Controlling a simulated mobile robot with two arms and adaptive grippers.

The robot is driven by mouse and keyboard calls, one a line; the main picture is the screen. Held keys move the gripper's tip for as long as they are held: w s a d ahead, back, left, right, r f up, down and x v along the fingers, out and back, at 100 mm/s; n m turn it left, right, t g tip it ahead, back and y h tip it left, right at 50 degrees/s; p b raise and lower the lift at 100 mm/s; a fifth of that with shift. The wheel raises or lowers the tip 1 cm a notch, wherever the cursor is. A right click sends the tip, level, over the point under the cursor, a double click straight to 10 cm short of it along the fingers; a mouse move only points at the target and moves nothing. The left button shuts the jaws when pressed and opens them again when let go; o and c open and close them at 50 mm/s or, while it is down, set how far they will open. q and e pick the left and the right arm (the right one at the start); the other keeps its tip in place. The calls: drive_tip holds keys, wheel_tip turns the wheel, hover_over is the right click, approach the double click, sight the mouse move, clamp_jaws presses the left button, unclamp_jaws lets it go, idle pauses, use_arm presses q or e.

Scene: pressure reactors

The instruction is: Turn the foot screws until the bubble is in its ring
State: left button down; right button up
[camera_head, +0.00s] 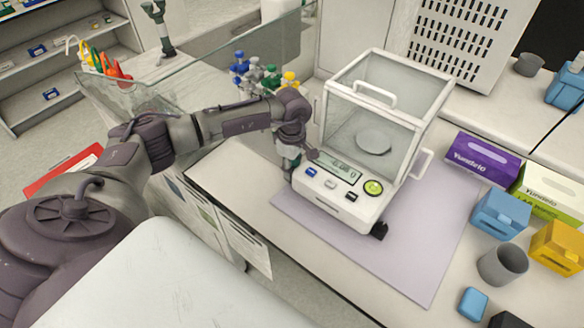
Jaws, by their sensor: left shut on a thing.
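A white balance (335,205) with a clear glass draft shield (385,85) stands on a pale lilac mat (425,260). Its round yellow-green bubble level (373,187) is on the front panel, right of the display (335,166); the bubble's place in the ring is too small to tell. A black foot screw (379,231) shows under the front right corner. My left gripper (289,172) points down at the balance's front left corner, shut on the foot screw there, which it mostly hides. My right gripper is out of view.
Right of the mat are a purple box (484,158), a lime-and-white box (550,190), blue (500,215) and yellow (558,247) containers and a grey cup (503,264). A glass panel (200,75) and colored-capped bottles (262,76) stand behind my left arm. The mat's front is clear.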

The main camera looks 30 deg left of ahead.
use_arm(q)
drive_tip(key=c, duration=0.8)
unclamp_jaws()
wheel_tip(320, 180, up, 12)
drive_tip(key=shift+r, duration=0.1)
